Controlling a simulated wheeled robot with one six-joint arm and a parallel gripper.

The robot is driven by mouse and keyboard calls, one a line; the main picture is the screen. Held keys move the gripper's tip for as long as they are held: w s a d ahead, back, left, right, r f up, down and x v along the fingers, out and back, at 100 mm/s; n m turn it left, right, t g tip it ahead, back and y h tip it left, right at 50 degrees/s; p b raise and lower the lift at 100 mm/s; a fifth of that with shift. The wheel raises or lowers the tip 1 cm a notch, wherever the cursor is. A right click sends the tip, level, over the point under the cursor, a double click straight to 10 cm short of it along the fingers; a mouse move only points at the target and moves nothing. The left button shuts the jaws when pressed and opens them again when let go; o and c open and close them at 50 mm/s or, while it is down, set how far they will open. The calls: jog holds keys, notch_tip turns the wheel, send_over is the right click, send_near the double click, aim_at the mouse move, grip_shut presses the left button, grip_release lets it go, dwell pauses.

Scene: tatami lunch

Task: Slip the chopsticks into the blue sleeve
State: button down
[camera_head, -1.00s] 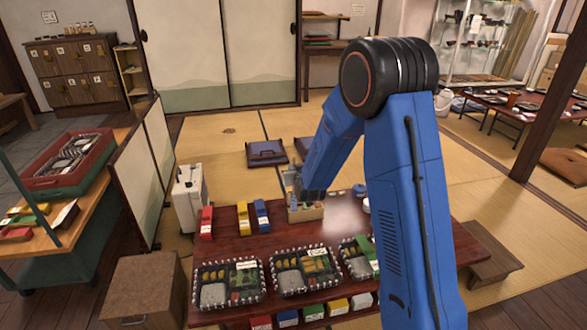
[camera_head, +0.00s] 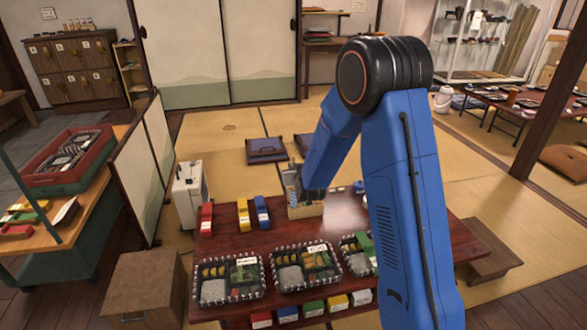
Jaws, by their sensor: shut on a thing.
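The blue sleeve (camera_head: 261,212) lies on the dark red low table, just right of a yellow sleeve (camera_head: 243,215), with a red sleeve (camera_head: 206,218) further left. My gripper (camera_head: 291,184) is over the back of the table, at a small light wooden box (camera_head: 306,210), right of the blue sleeve. The blue arm link partly covers the gripper. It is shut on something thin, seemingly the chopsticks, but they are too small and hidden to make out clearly. I cannot tell whether their ends are inside the box or above it.
Filled lunch boxes (camera_head: 230,280) line the front of the table (camera_head: 223,243). A white dispenser (camera_head: 189,195) stands at the table's back left. Several coloured packs (camera_head: 311,308) sit below the front edge. A wooden stool (camera_head: 478,252) is at right. The tabletop between sleeves and lunch boxes is clear.

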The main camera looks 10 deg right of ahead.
jog(key=shift+f, duration=1.95)
dwell(0.4)
jog(key=c, duration=1.3)
grip_release()
jog(key=shift+s, duration=0.1)
jog(key=s+d+r+g, duration=0.15)
jog(key=s+r, duration=0.35)
jog(key=s, duration=0.5)
jog(key=s+r+g, duration=0.2)
jog(key=s+r, duration=0.3)
jog(key=s, duration=0.6)
jog(key=s+d+r+g, duration=0.15)
jog(key=s+r, duration=0.35)
jog(key=s, duration=0.5)
jog(key=s+d+r+g, duration=0.2)
jog(key=s, duration=1)
jog(key=s+d+r+g, duration=0.2)
jog(key=s, duration=1.1)
jog(key=shift+s+r+g, duration=0.25)
jog(key=shift+r+g, duration=0.05)
jog(key=shift+g, duration=0.1)
